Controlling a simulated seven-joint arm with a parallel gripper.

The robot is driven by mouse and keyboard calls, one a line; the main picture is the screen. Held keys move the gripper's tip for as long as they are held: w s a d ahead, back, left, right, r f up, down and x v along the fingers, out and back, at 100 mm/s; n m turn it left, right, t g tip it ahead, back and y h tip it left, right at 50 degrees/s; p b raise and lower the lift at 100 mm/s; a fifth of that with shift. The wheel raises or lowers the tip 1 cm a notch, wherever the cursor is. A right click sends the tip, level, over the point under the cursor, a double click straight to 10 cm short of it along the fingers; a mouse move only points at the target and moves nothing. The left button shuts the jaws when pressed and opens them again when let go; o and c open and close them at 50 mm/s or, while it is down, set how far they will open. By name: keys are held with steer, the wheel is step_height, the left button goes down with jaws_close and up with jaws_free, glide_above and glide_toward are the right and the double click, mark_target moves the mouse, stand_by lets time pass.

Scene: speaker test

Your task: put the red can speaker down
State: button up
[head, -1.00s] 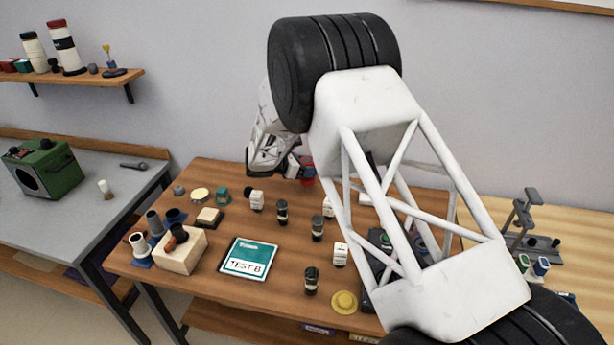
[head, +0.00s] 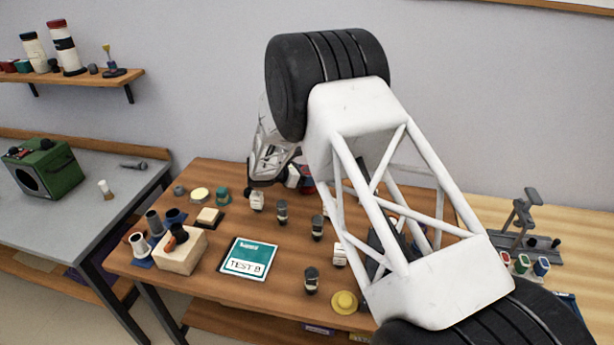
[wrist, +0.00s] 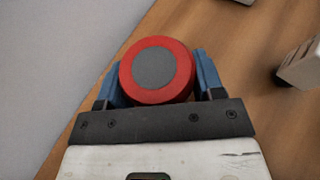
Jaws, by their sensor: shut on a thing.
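The red can speaker (wrist: 183,81), a round red body with a grey disc on its end, sits between the blue fingers of my gripper (wrist: 156,78) in the wrist view. My gripper is shut on it. In the head view only a small part of the red can speaker (head: 308,184) shows beside my white arm, near the back of the brown table (head: 205,283). My arm hides much of it there. I cannot tell whether its underside touches the table.
Several small dark-and-cream cylinders, including one (head: 282,211), stand in the table's middle. A TEST B card (head: 249,258), a wooden block (head: 181,250) and a yellow disc (head: 344,302) lie nearer the front. A white block (wrist: 302,66) is right of my gripper. A wall rises behind.

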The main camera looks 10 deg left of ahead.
steer(key=shift+f, duration=0.1)
steer(key=o, duration=1.1)
steer(key=shift+s+a+r, duration=0.1)
steer(key=shift+r, duration=0.1)
steer(key=v, duration=1.1)
steer(key=shift+s+a, duration=0.2)
steer(key=shift+a, duration=0.1)
